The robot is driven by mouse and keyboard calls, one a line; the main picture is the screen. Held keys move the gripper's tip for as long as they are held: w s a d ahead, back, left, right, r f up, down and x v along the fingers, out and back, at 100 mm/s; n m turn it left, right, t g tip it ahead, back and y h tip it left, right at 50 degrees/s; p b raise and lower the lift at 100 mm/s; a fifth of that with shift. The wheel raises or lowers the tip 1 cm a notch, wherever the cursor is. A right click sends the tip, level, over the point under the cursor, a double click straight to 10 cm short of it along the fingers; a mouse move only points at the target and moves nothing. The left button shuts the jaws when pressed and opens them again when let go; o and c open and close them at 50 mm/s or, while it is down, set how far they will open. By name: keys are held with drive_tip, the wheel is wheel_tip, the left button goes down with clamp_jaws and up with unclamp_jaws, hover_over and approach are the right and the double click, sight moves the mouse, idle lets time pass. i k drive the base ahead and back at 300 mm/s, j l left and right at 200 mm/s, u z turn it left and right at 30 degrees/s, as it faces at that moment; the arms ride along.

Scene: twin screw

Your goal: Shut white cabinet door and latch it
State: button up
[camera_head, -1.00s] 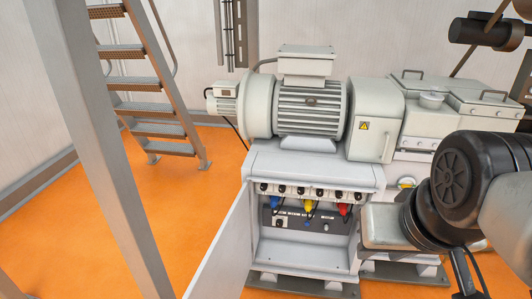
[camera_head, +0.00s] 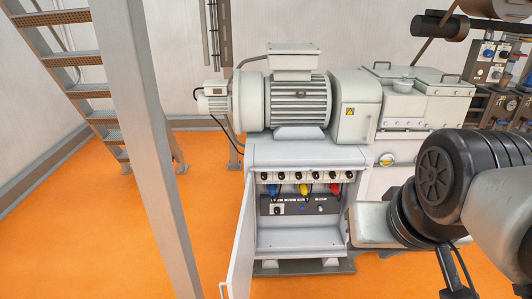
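The white cabinet (camera_head: 308,155) stands under the motor, its front compartment open to view. Its white door (camera_head: 241,235) stands open, hinged on the left side and swung out toward me, seen nearly edge-on. I cannot make out a latch on it. Inside are a row of black knobs and blue, yellow and red connectors (camera_head: 304,189) above a dark panel, with an empty shelf below. My gripper's fingers do not show.
A grey post (camera_head: 150,150) stands left of the door, with metal stairs (camera_head: 95,90) behind it. A large motor (camera_head: 298,100) sits above the cabinet, with more machinery to the right. The orange floor left of the door (camera_head: 205,230) is clear.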

sight(238, 283)
drive_tip(key=j+z, duration=0.1)
drive_tip(key=j, duration=0.3)
drive_tip(key=k+j, duration=0.15)
drive_tip(key=j, duration=0.2)
drive_tip(key=k+j+z, duration=0.15)
drive_tip(key=j, duration=0.2)
drive_tip(key=i+j+z, duration=0.1)
drive_tip(key=j, duration=1)
